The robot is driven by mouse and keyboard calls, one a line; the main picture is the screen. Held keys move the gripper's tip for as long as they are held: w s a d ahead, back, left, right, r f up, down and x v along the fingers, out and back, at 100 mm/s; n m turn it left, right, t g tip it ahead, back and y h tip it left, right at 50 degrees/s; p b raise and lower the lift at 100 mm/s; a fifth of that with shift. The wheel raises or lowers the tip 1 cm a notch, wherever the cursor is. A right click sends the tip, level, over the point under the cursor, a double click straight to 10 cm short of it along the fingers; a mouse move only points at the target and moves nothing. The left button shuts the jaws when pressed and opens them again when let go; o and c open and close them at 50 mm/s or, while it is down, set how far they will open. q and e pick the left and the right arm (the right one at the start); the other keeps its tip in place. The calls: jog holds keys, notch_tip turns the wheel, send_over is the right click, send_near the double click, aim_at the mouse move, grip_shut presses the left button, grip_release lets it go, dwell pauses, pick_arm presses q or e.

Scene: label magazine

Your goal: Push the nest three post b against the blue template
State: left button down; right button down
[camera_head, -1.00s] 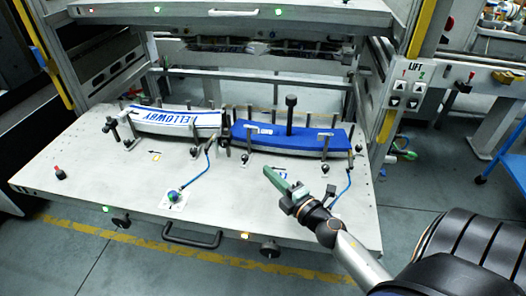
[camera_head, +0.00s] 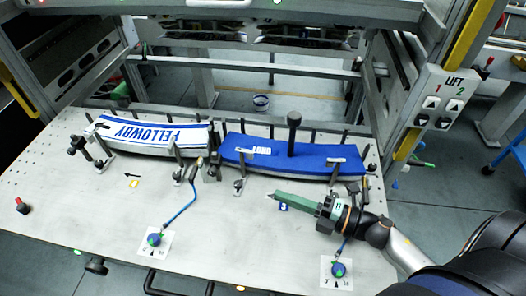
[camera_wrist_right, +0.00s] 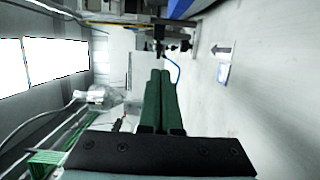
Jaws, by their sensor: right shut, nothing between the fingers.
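I cannot tell which is nest three post b. My right gripper (camera_head: 272,194), with green fingers, is shut and empty in front of the template, apart from it, beside the "3" label (camera_head: 284,207). The shut fingers also show in the right wrist view (camera_wrist_right: 160,75). My left gripper is not in view.
Blue cables run to two round fittings (camera_head: 155,240) (camera_head: 338,269) at the front. A red-topped knob (camera_head: 22,206) stands at far left. The front middle of the table is mostly clear.

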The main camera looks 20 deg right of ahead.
jog(key=shift+r, duration=0.1)
jog(key=p, duration=0.2)
send_over(252, 183)
jog(key=s+a, duration=0.3)
jog(key=s, duration=0.1)
jog(key=shift+r, duration=0.1)
jog(key=shift+w+d+b, duration=0.3)
jog(key=shift+w+d, duration=0.45)
jog(key=shift+w, duration=0.2)
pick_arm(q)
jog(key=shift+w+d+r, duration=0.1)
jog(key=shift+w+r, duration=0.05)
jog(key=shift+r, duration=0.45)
pick_arm(e)
jog(key=shift+w+d, duration=0.4)
jog(key=shift+w, duration=0.1)
jog(key=shift+w+d, duration=0.4)
jog(key=shift+w, duration=0.1)
